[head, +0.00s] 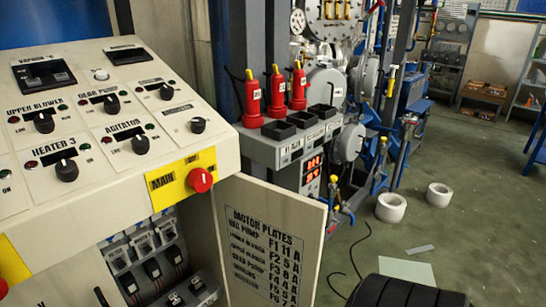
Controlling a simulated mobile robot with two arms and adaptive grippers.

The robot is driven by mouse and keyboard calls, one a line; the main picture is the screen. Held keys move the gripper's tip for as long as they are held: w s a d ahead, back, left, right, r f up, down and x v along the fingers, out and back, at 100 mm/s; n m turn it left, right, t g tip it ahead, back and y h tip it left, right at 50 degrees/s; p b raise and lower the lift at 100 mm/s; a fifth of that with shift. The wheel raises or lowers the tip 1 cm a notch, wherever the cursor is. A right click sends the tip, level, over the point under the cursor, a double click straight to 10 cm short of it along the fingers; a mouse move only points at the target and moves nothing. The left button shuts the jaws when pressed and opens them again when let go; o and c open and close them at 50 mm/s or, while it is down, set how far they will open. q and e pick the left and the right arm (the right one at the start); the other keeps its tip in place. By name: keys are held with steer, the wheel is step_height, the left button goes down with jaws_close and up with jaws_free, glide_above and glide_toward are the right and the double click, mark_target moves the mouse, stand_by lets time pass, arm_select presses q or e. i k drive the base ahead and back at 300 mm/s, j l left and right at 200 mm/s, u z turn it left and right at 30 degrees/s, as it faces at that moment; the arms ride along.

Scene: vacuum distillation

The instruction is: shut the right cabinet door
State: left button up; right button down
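The right cabinet door (268,243) stands open at the right side of the control cabinet (90,135). It is a cream panel, and its visible face carries a printed list headed "MOTOR PLATES". The door swings out from the cabinet's front, and its lower part is cut off by the bottom of the picture. Inside the open cabinet, several breakers with dark levers (150,268) show to the left of the door.
A red main knob (200,180) sticks out above the opening. A black cable (350,262) and two white rolls (391,207) lie on the green floor, which is otherwise largely open.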

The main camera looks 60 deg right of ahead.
mark_target(272, 237)
steer(key=l+u, duration=0.1)
steer(key=l, duration=0.35)
steer(key=l+u, duration=0.1)
steer(key=l, duration=0.35)
steer(key=k+l+u, duration=0.1)
steer(key=l, duration=0.35)
steer(key=k+l+u, duration=0.1)
steer(key=l, duration=0.35)
steer(key=l+u, duration=0.1)
steer(key=l, duration=0.35)
steer(key=k+l+u, duration=0.1)
steer(key=l, duration=0.35)
steer(key=k+l, duration=0.2)
steer(key=l, duration=0.2)
steer(key=u, duration=0.05)
